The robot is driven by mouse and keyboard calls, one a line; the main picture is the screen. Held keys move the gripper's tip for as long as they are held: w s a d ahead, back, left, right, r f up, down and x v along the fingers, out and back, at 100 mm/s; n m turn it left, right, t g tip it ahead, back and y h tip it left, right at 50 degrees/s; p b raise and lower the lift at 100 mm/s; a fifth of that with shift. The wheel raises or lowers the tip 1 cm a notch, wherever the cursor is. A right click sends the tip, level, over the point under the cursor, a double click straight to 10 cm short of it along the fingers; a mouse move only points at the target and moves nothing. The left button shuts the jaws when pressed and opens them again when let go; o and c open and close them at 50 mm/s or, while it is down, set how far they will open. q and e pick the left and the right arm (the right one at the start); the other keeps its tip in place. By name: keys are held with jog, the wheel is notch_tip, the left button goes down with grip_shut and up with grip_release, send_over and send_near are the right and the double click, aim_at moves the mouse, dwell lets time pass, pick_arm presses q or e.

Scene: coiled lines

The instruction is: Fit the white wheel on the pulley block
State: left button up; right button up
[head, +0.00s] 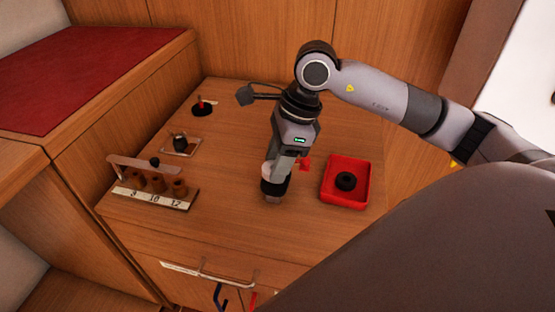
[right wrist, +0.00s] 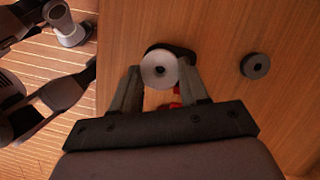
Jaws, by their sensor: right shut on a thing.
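The white wheel (right wrist: 159,70) is a pale disc with a small centre hole. My right gripper (right wrist: 160,82) is shut on it, with one finger on each side. In the head view the same gripper (head: 272,180) points down over the front middle of the table, and a bit of the white wheel (head: 267,169) shows beside it. A dark rounded piece (right wrist: 178,51) lies right behind the wheel; it may be the pulley block, but the wheel covers much of it. I cannot tell whether they touch. Red parts (right wrist: 175,91) show between the fingers. My left gripper is not in view.
A numbered rack (head: 150,195) with brown spools is at left. Behind it are a small plate (head: 181,151) and a black base with a red post (head: 203,106). A dark disc (right wrist: 255,66) lies on bare wood.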

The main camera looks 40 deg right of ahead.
jog(key=shift+f, duration=0.3)
jog(key=shift+r, duration=0.3)
dwell(0.3)
jog(key=shift+d+b, duration=0.1)
jog(key=shift+b, duration=0.3)
dwell(0.6)
jog(key=shift+f, duration=0.15)
jog(key=shift+f, duration=0.15)
jog(key=shift+r, duration=0.3)
jog(key=shift+w+b, duration=0.1)
jog(key=shift+b, duration=0.25)
dwell(0.8)
jog(key=shift+f, duration=0.1)
